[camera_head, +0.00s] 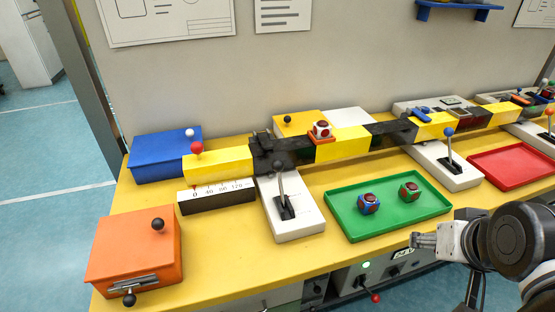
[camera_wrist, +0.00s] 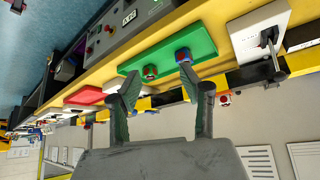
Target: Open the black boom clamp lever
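A white box (camera_head: 292,215) stands at the bench's front edge, left of the green tray. A lever with a dark knob (camera_head: 280,168) rises upright from its slot. The lever also shows in the wrist view (camera_wrist: 268,38), at the upper right. Behind it, a black clamp-like part (camera_head: 268,147) sits on the yellow and black boom (camera_head: 343,146). My gripper (camera_head: 424,241) is at the lower right in the head view, in front of the green tray and well away from the lever. In the wrist view its two fingers (camera_wrist: 160,70) are spread with nothing between them.
The green tray (camera_head: 345,228) holds two dice-like blocks between my gripper and the white box. A blue-knobbed lever (camera_head: 449,145), a red tray (camera_head: 512,165), an orange box (camera_head: 133,250) and a blue box (camera_head: 160,158) also stand on the yellow bench. The wall is behind.

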